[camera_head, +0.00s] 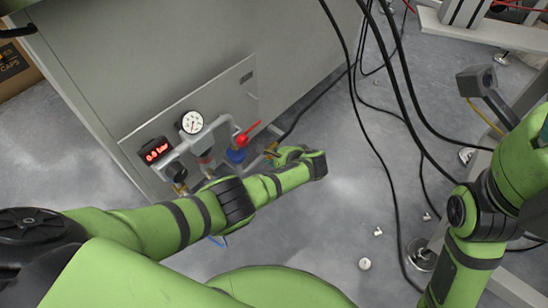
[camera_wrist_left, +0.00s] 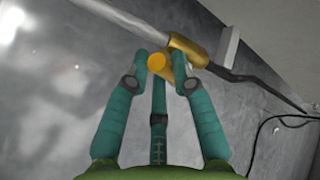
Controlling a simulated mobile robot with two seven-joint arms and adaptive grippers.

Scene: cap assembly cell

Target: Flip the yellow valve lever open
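The yellow valve lever (camera_wrist_left: 156,62) shows end-on in the left wrist view, beside a brass valve body (camera_wrist_left: 190,48) on a grey pipe. My left gripper (camera_wrist_left: 158,68) has its teal fingers around the lever's end, with fingertips left and right of it and a middle finger below. Whether they press on it I cannot tell. In the head view my left gripper (camera_head: 282,156) is low beside the cabinet's pipework, and a small brass part (camera_head: 270,149) shows just left of it. My right gripper is out of view.
A grey cabinet (camera_head: 190,50) carries a round gauge (camera_head: 192,122), a red "0.0 bar" display (camera_head: 156,151) and a red-handled valve (camera_head: 243,139) with a blue body. Black cables (camera_head: 385,150) hang to the right. Small white parts (camera_head: 365,264) lie on the floor.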

